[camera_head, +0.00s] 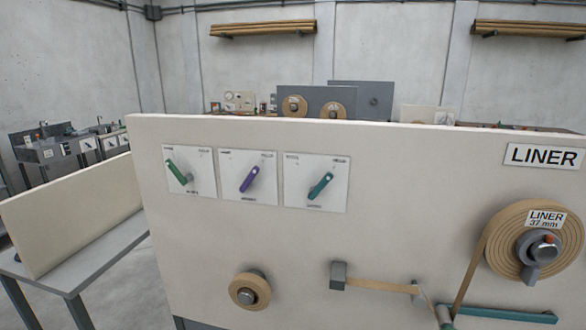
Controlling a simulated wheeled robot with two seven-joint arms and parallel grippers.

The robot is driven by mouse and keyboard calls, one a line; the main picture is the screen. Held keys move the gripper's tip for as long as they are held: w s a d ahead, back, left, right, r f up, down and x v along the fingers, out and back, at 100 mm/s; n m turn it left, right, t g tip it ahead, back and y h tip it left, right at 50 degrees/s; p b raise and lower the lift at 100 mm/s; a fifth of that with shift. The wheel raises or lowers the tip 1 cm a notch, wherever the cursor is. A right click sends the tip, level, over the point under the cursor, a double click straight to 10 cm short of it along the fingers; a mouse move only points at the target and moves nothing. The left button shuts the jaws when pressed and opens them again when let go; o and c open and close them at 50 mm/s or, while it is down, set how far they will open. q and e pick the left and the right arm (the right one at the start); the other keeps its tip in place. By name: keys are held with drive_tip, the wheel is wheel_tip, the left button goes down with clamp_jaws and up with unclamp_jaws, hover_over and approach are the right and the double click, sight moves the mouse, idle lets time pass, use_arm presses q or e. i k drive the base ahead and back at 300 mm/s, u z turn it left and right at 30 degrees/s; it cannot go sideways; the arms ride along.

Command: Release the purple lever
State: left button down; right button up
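The purple lever (250,178) is the middle one of three levers on the upright cream panel (400,190). It sits on its own white label plate (267,158) and slants, with its upper end to the right and its lower end to the left. A green lever (177,172) is on the plate to its left and slants the other way. A teal lever (321,185) is on the plate to its right and slants like the purple one. The small print on the plates is too blurred to read. Neither of my grippers is in view.
A large brown roll (508,245) marked LINER is at the panel's right, with a strip and teal bar (495,313) below. A small roll (246,291) and a grey block (338,275) stick out lower down. A grey table (85,262) stands at the left.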

sight(254, 173)
drive_tip(key=z, duration=0.5)
drive_tip(key=k, duration=0.6)
drive_tip(key=z, duration=0.9)
drive_tip(key=i, duration=0.95)
drive_tip(key=u, duration=0.65)
drive_tip(key=i, duration=0.4)
drive_tip(key=u, duration=0.25)
